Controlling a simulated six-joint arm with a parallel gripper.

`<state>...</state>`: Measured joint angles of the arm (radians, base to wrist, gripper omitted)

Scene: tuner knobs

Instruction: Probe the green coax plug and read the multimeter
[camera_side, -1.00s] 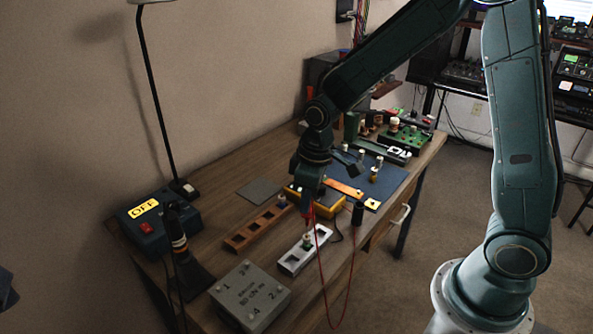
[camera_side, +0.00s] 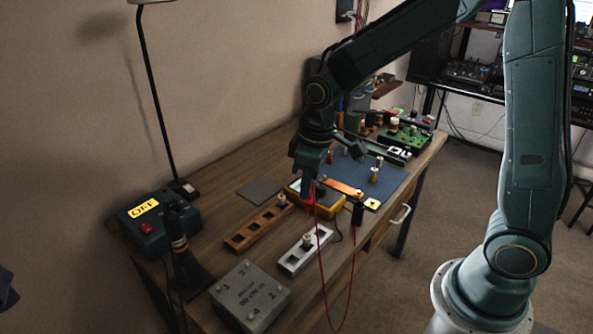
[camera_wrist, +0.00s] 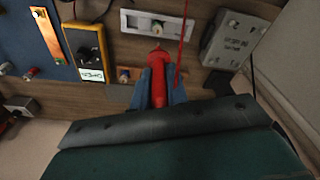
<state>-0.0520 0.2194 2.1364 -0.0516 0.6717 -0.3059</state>
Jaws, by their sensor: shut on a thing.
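My gripper (camera_side: 311,203) is shut on a red probe (camera_wrist: 158,78) with a red lead. The probe points away from the wrist, and its tip shows no contact with anything. A small plug (camera_side: 307,241), its green hard to make out now, stands upright in the silver holder (camera_side: 292,262); the gripper is above and behind it. The plug also shows in the wrist view (camera_wrist: 157,27), beyond the probe tip. The yellow multimeter (camera_side: 332,209) lies partly behind the gripper. In the wrist view its pale display (camera_wrist: 91,74) shows, too small to read.
A brown rack (camera_side: 253,231) with one plug lies left of the silver holder. A grey box (camera_side: 250,296) is in front, and a black stand (camera_side: 187,262) is at the left. A blue mat (camera_side: 385,183) with knobs lies behind. The red lead hangs over the table's front edge.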

